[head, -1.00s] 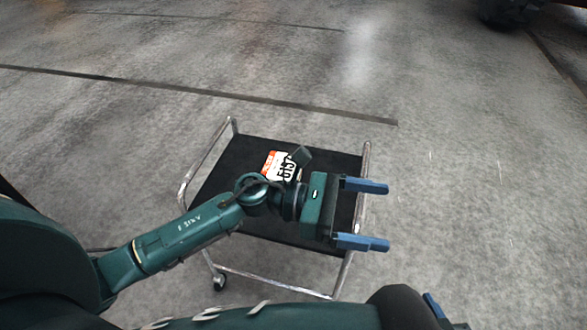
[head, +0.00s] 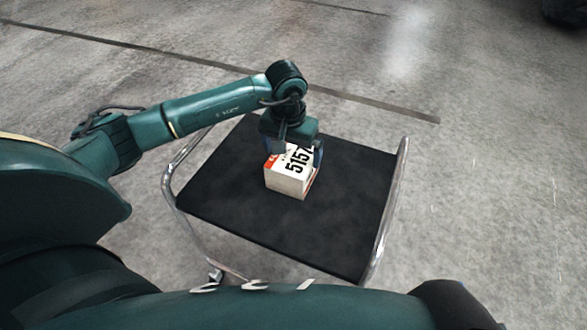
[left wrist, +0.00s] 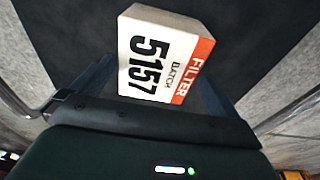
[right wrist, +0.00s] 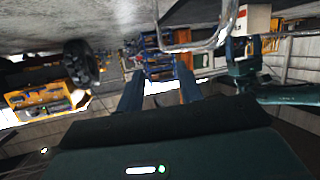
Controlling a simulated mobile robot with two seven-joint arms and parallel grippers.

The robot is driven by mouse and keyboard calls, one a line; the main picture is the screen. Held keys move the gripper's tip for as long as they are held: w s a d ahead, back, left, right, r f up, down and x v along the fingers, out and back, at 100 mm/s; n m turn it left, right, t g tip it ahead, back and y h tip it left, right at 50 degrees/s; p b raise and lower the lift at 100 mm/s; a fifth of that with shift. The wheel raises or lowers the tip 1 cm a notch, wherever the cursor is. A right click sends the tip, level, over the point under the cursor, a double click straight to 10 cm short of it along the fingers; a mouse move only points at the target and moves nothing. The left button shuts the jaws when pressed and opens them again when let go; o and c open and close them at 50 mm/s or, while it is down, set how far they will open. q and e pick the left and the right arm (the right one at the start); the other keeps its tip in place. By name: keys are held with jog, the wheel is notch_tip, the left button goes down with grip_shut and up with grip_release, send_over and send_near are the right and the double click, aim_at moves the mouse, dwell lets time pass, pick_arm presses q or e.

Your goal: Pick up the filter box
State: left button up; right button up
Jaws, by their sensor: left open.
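The filter box (head: 289,180) is a white carton with an orange strip and the number 5157, sitting on a black-topped cart (head: 345,215). In the left wrist view its top label reads FILTER BATCH 5157 (left wrist: 160,55). My left gripper (head: 297,153) points down over the box, its blue fingers apart, one on each side of the box's far part. In the left wrist view the fingers flank the box; I cannot tell whether they touch it. My right gripper (right wrist: 160,85) has its fingers apart with nothing between them, away from the box.
The cart has chrome side rails, the right one (head: 391,210) standing above the top. The black top is bare around the box. Grey concrete floor (head: 500,150) with dark seams surrounds the cart. A dark wheel (right wrist: 80,63) and machinery show in the right wrist view.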

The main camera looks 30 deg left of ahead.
pick_arm(q)
jog(key=f, duration=0.2)
jog(key=f+b, duration=0.1)
jog(key=f, duration=0.3)
jog(key=shift+w+f, duration=0.2)
jog(key=shift+w, duration=0.15)
jog(key=shift+c, duration=0.2)
jog(key=shift+r, duration=0.1)
jog(key=c, duration=0.8)
